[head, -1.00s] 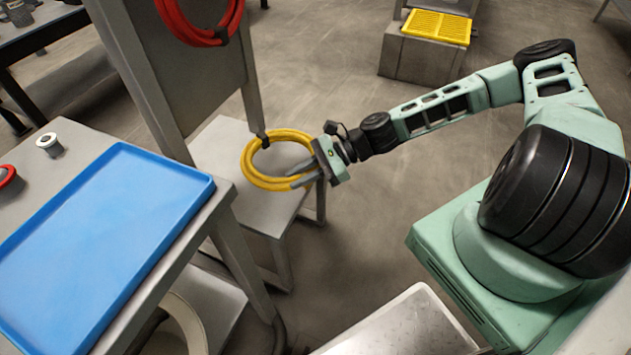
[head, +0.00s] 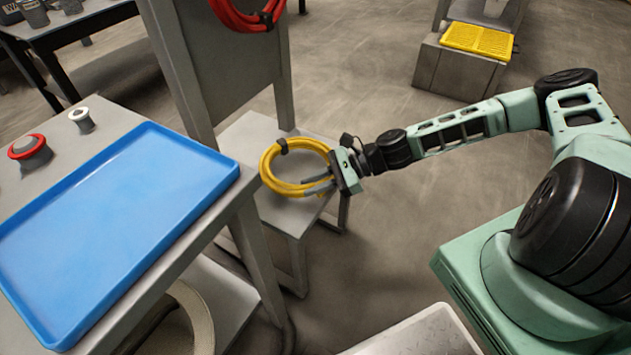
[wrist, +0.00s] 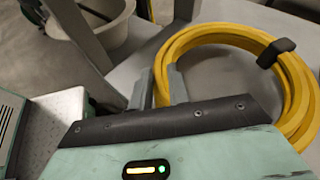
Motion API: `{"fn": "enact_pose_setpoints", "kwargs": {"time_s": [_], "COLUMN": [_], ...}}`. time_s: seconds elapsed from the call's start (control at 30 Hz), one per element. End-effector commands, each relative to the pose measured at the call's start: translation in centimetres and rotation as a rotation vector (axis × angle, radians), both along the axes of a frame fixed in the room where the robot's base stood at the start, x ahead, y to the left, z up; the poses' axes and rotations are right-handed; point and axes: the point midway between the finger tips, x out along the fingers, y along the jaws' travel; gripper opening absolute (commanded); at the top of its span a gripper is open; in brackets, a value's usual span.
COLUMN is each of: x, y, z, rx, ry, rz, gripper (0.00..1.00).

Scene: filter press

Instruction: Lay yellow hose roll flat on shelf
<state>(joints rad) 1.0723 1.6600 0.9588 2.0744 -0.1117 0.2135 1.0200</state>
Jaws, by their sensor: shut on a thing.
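The yellow hose roll (head: 266,176) is a coiled ring with a black strap. My gripper (head: 318,187) is shut on its near right side. In the head view the roll appears over the low grey shelf (head: 246,130) under the upright panel, lying roughly level. In the wrist view the roll (wrist: 296,95) extends ahead and right of my gripper (wrist: 160,88), with one strand between the fingers. I cannot tell whether the roll touches the shelf (wrist: 222,75) or hangs just above it.
A grey table with a blue tray (head: 110,215) stands at left, its leg close to the shelf. A red hose (head: 240,18) hangs on the grey panel (head: 225,70) above the shelf. A yellow grate (head: 478,40) sits on a block behind. Open floor lies right of the shelf.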

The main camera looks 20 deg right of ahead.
Motion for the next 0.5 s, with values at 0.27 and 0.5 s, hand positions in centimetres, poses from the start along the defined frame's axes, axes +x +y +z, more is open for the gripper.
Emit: {"fn": "enact_pose_setpoints", "kwargs": {"time_s": [0.27, 0.5], "x": [0.01, -0.05], "y": [0.01, -0.38], "z": [0.08, 0.17], "rx": [0.001, -0.002], "ry": [-0.002, 0.001], "rz": [0.001, -0.002], "gripper": [0.43, 0.43]}}
